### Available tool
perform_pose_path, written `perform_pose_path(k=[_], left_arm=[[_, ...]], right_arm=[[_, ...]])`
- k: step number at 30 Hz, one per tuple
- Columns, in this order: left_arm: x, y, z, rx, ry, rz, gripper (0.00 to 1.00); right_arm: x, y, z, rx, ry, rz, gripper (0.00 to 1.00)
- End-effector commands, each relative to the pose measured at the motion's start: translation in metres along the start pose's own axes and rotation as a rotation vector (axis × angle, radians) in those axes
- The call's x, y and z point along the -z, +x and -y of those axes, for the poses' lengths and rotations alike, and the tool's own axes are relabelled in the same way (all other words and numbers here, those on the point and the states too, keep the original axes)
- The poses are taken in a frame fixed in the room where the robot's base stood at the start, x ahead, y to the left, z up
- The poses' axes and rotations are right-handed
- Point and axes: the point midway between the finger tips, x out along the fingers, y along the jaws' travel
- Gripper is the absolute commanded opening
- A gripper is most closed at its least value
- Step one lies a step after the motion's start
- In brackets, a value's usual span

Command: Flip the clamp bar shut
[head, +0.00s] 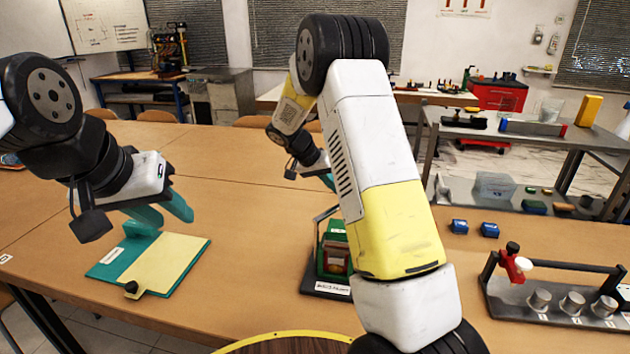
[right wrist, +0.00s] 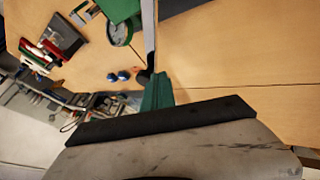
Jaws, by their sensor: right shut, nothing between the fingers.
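A small fixture with a green block (head: 335,232) and a dark, labelled base stands mid-table in the head view, partly hidden by my right arm. A thin pale bar, seemingly the clamp bar (head: 316,235), stands raised at its left side. In the right wrist view a pale bar (right wrist: 149,32) with a dark end runs down close to my fingers; I cannot tell whether they touch. My right gripper (right wrist: 157,92) is shut and empty; in the head view only a teal fingertip (head: 327,181) shows above the fixture. My left gripper (head: 165,212) is open and empty, above a teal board.
The teal board (head: 107,271) carries a cream plate and a black knob. At right, a dark rack (head: 515,312) holds metal cylinders and a red clamp-like part. The table between board and fixture is clear.

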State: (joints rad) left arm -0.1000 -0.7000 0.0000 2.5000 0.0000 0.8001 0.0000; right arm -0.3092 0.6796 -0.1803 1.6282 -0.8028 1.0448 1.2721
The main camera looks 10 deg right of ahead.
Motion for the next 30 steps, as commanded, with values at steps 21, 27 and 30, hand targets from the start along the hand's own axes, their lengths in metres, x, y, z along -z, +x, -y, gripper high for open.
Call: perform_pose_path(k=[21, 27, 30], left_arm=[[0.000, 0.000, 0.000, 0.000, 0.000, 0.000, 0.36], [0.000, 0.000, 0.000, 0.000, 0.000, 0.000, 0.36], [0.000, 0.000, 0.000, 0.000, 0.000, 0.000, 0.36]], right_arm=[[-0.033, 0.017, -0.064, -0.280, 0.545, 0.280, 0.00], [-0.046, 0.016, -0.076, -0.344, 0.670, 0.346, 0.00], [-0.051, 0.015, -0.080, -0.369, 0.721, 0.371, 0.00]])
